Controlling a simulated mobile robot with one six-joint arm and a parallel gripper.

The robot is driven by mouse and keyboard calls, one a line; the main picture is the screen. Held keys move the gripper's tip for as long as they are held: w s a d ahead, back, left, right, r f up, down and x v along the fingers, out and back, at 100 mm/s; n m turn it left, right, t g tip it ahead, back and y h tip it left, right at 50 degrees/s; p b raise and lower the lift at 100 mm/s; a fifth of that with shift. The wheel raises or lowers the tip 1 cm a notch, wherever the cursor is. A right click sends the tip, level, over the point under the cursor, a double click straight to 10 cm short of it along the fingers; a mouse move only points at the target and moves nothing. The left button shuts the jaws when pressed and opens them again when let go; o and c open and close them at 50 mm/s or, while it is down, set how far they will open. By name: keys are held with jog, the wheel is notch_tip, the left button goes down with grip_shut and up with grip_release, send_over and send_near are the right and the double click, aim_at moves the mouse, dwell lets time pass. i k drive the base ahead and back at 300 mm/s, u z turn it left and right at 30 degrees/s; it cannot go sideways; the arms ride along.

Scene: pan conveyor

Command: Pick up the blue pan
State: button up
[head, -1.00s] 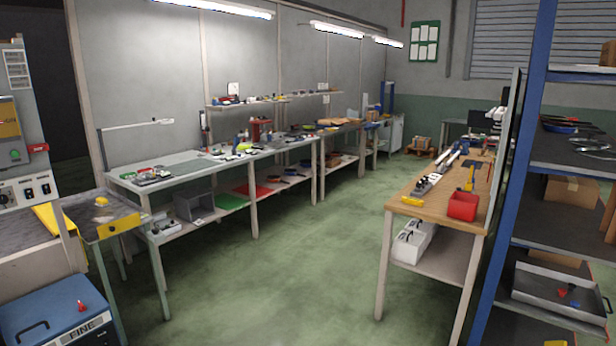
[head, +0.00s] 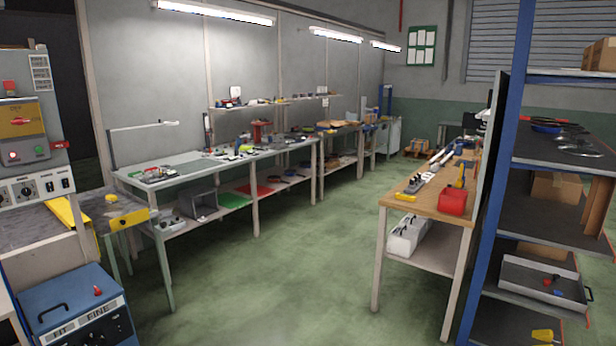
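What looks like the blue pan (head: 548,127) lies on the upper dark shelf of the blue-post rack at the right. It is small and far off, seen at a low angle. A red-rimmed pan seems to lie just behind it, partly hidden, and a grey metal pan or lid (head: 578,149) lies in front of it on the same shelf. My gripper is not in view.
A blue-post rack (head: 497,200) stands at right. A wooden bench (head: 425,205) with a red bin (head: 453,201) is left of it. A long workbench (head: 190,165) lines the wall. A control cabinet (head: 30,125) stands at left. The green floor (head: 290,270) between is clear.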

aim_at(287, 172)
jog(key=u, duration=0.15)
jog(key=i, duration=0.95)
jog(key=z, duration=0.1)
